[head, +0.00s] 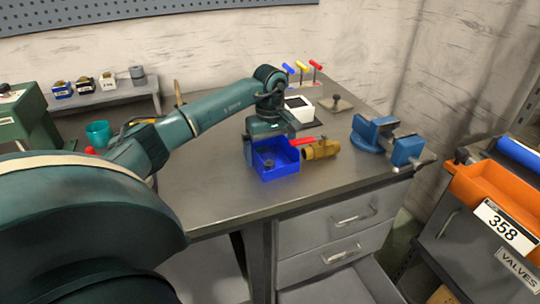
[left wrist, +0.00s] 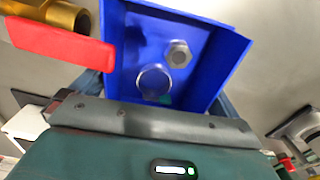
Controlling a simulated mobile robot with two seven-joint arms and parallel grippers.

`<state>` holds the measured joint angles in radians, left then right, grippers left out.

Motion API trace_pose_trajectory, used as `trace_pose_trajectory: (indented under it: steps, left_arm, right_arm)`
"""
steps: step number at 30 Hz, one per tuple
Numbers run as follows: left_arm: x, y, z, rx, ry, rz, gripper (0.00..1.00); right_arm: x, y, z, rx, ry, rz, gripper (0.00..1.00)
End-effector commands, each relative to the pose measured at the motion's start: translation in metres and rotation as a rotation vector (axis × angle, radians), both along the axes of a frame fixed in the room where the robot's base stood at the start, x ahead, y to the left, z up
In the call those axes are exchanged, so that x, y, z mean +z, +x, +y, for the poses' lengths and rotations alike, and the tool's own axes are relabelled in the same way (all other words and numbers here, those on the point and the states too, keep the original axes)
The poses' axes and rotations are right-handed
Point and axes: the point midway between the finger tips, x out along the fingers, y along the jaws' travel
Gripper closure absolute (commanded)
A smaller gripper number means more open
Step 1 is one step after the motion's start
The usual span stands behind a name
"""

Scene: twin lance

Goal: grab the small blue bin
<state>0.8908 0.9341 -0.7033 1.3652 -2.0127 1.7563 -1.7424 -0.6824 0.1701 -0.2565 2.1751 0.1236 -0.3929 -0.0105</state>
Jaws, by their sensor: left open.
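The small blue bin (head: 279,172) sits on the grey workbench near its front edge. It holds a few small metal parts; in the left wrist view the bin (left wrist: 208,38) shows a hex nut (left wrist: 179,54) and a round ring (left wrist: 154,82) inside. My left gripper (head: 266,138) is open at the bin's back side, pointing down. In the left wrist view its dark fingers show partly at both sides of the bin's near end. Whether they touch the walls I cannot tell. My right gripper is not in view.
A brass valve (head: 322,149) with a red handle (head: 302,141) stands close to the bin's right; the handle (left wrist: 62,43) reaches the bin's edge in the wrist view. A blue vise (head: 388,140) is further right. The bench (head: 215,195) is clear left of the bin.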

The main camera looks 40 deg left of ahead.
Motion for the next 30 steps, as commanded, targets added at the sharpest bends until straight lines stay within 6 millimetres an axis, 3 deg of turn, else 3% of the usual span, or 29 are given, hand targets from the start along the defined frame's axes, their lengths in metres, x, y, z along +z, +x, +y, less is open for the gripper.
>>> trace_pose_trajectory:
  steps: [7,19,30]
  left_arm:
    - [-0.0011,0.0002,0.0,0.0,0.0,-0.001,0.02]
    - [-0.0008,0.0001,0.0001,0.0,0.0,-0.001,0.34]
    - [0.006,-0.0009,-0.0006,0.0,0.0,-0.002,0.34]
  right_arm:
    - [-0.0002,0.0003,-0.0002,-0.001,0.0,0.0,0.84]
    - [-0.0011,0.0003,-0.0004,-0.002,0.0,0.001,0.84]
    - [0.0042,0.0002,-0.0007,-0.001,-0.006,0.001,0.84]
